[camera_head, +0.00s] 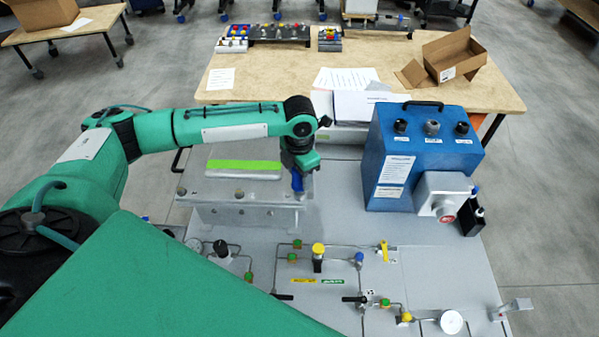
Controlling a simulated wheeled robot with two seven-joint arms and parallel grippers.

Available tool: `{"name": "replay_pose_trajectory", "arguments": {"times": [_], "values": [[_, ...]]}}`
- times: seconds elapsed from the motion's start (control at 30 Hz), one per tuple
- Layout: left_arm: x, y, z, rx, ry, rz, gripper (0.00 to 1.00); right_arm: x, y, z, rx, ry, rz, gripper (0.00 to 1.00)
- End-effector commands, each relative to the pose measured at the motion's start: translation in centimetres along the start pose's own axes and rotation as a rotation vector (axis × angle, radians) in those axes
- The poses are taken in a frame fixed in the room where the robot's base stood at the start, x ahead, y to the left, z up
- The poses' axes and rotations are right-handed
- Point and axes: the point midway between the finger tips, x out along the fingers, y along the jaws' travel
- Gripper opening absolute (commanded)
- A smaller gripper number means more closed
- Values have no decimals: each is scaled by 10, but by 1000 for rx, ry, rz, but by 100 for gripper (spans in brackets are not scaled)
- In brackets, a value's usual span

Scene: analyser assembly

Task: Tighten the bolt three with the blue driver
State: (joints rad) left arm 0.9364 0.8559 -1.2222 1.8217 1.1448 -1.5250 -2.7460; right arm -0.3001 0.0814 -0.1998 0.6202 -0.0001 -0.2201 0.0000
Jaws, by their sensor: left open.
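My left arm comes in from the left and reaches over the metal bracket plate (228,189). My left gripper (299,171) is open and points down at the right end of this plate. A small blue upright piece (297,183), which looks like the blue driver, shows right at the fingertips. I cannot tell whether the fingers touch it or stand around it. Bolt three cannot be told apart at this size; small dark spots on the plate may be bolts. My right gripper is not in view.
A large blue analyser box (395,140) with a white unit on its front stands to the right. Pipes with a yellow-topped valve (318,250) and a gauge (451,322) cover the grey panel in front. A wooden table (260,80) with an open carton (455,55) stands behind.

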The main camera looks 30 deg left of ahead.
Motion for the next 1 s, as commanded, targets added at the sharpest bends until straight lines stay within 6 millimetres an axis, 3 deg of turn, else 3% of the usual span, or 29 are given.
{"name": "replay_pose_trajectory", "arguments": {"times": [0.03, 0.3, 1.0], "values": [[0, 0, 0, 0, 0, 0, 50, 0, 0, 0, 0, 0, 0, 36], [0, 0, 0, 0, -1, 0, 0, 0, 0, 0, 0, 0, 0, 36], [-30, 0, 1, -1, -3, 1, 0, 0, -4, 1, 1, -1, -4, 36]]}}
